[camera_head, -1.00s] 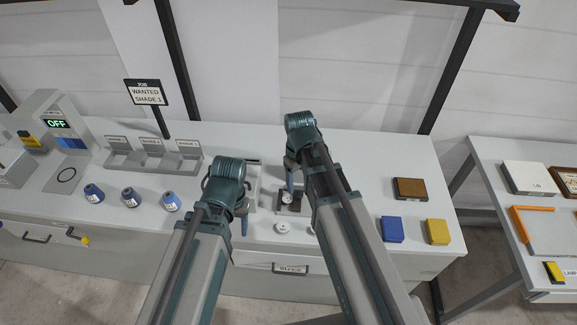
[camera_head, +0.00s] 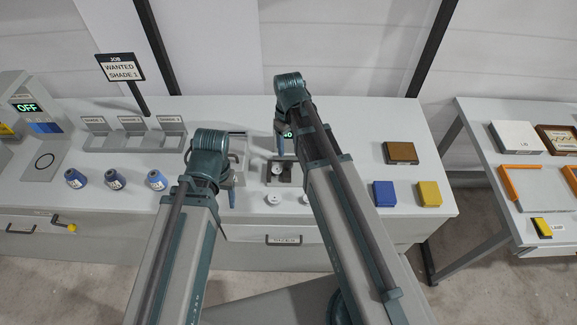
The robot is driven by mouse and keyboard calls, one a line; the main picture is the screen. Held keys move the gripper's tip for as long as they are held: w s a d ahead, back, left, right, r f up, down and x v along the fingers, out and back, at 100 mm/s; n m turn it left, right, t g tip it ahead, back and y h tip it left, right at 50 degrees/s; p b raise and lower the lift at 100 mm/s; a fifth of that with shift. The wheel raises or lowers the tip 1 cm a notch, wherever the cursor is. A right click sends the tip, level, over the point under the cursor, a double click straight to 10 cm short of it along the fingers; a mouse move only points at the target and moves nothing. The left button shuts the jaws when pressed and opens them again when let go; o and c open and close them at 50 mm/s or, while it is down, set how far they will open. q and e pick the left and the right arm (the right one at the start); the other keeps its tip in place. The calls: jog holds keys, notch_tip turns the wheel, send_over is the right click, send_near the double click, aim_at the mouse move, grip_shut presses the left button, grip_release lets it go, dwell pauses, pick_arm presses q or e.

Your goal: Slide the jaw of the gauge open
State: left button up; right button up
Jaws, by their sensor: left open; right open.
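A small grey device with a dark plate and a white disc (camera_head: 278,168) stands mid-table; a green display (camera_head: 288,134) shows just behind it. It looks like the gauge, but my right arm covers part of it and its jaw cannot be made out. My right gripper (camera_head: 279,145) points down just behind the disc, open, its fingers partly hidden by its own arm. My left gripper (camera_head: 231,196) is open to the left of the device, pointing down near a grey tray (camera_head: 238,158), with no object seen in it.
Two white round pieces (camera_head: 273,199) lie in front of the device. Blue (camera_head: 384,194) and yellow (camera_head: 428,194) blocks and a brown box (camera_head: 401,153) stand right. A second table (camera_head: 480,112) stands right, across a gap.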

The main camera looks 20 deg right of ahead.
aim_at(289, 163)
notch_tip(289, 163, down, 9)
jog(key=b, duration=0.8)
jog(key=shift+f, duration=0.15)
jog(key=shift+c, duration=0.2)
grip_shut()
dwell(0.7)
